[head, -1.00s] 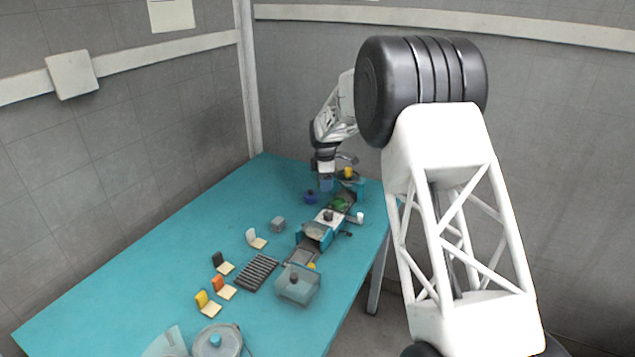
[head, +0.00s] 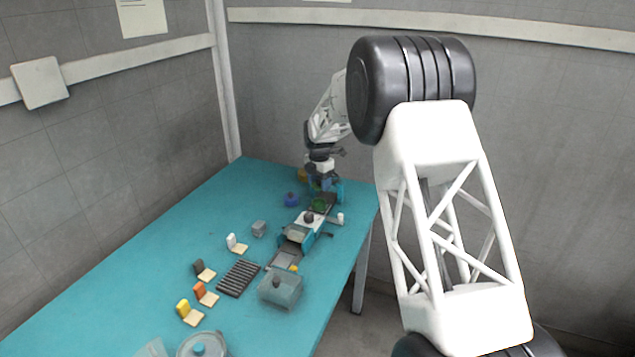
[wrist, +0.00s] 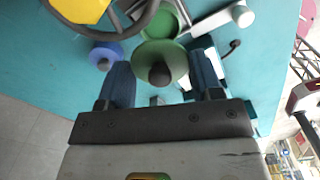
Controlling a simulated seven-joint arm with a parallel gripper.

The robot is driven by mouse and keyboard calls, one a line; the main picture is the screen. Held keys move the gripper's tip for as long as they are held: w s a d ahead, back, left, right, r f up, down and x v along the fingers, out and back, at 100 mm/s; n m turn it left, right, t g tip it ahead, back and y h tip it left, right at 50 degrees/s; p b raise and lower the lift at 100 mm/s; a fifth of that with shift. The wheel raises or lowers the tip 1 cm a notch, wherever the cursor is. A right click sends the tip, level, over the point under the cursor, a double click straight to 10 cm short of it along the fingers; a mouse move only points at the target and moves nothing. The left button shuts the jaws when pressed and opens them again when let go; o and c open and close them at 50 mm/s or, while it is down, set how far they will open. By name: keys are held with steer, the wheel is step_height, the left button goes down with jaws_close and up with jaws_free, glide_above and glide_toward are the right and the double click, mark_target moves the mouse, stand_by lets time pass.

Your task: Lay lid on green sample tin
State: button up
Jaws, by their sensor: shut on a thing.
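The green lid (wrist: 172,55), a round disc with a dark knob, is between the two blue fingers of my gripper (wrist: 163,80) in the wrist view. My gripper is shut on it. The green sample tin (wrist: 176,17) shows just past the lid, partly covered by it and by a dark curved bar. The lid overlaps the tin's near edge in the picture; I cannot tell the height gap. In the head view my gripper (head: 321,184) is at the far end of the table, just behind a green round thing (head: 319,205); the held lid is not clear there.
A blue lidded tin (head: 292,200) stands left of my gripper. A yellow thing (wrist: 78,8) lies beyond it in the wrist view. A white cylinder (head: 340,218) stands right of the row of fixtures. A clear box (head: 281,289) is nearer.

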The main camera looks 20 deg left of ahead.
steer(key=shift+f, duration=0.15)
stand_by(0.3)
steer(key=shift+f, duration=2.9)
steer(key=shift+f, duration=0.3)
stand_by(0.8)
stand_by(0.4)
steer(key=o, duration=1)
steer(key=shift+c, duration=0.2)
steer(key=shift+o, duration=0.4)
steer(key=shift+o, duration=0.6)
steer(key=shift+r, duration=0.15)
